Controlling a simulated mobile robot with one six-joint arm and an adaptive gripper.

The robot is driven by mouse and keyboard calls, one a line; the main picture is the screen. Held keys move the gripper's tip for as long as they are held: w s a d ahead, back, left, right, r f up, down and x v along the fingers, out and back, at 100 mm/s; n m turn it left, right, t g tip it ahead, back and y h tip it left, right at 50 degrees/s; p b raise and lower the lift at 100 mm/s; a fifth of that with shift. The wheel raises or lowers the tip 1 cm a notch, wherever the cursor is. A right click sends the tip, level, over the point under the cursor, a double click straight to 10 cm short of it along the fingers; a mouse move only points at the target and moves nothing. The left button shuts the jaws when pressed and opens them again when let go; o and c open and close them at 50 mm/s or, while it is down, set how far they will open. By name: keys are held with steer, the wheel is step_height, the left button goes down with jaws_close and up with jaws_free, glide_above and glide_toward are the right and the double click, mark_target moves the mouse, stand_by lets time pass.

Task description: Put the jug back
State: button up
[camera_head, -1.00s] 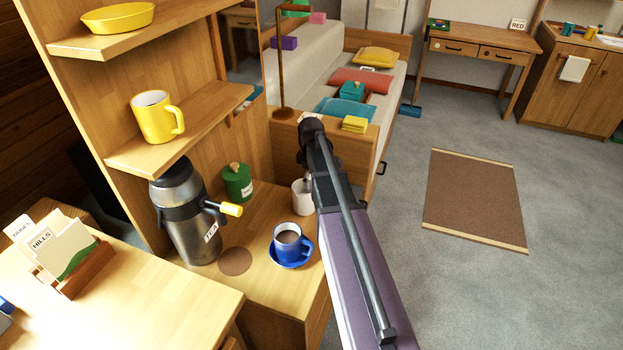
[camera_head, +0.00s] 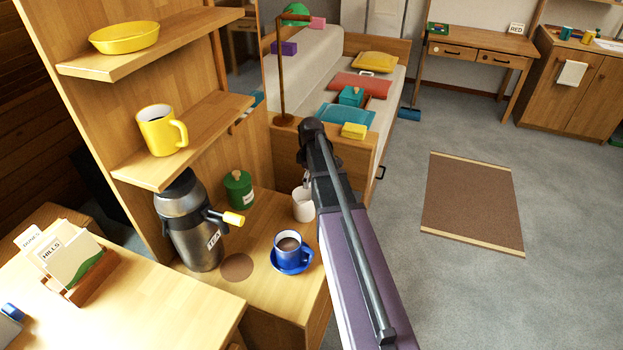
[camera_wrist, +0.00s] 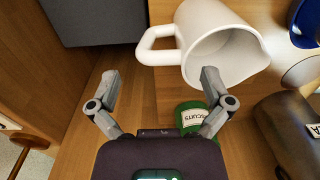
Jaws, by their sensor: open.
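The white jug (camera_wrist: 238,52) is in the wrist view, its wide mouth and spout facing down and to the right in the picture. Its handle (camera_wrist: 145,46) points left, just beyond and between the fingertips of my gripper (camera_wrist: 160,76). My gripper is open and empty. In the head view the white jug (camera_head: 302,208) stands on the low wooden counter (camera_head: 262,225), partly hidden behind my arm, which also hides my fingers there. A brown round spot (camera_head: 237,267) on the counter is bare.
A steel TEA flask (camera_head: 195,235), a green biscuits tin (camera_head: 239,190) and a blue cup on a saucer (camera_head: 290,250) stand near the jug. A shelf with a yellow mug (camera_head: 160,133) overhangs the flask. Open floor lies to the right.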

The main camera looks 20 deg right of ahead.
step_height(320, 180, up, 9)
steer(key=p, duration=0.8)
steer(key=shift+d, duration=0.1)
stand_by(0.6)
steer(key=s+a+m, duration=0.9)
steer(key=s+a, duration=0.8)
steer(key=shift+a, duration=0.15)
step_height(320, 180, up, 9)
steer(key=p, duration=0.9)
steer(key=shift+f, duration=0.2)
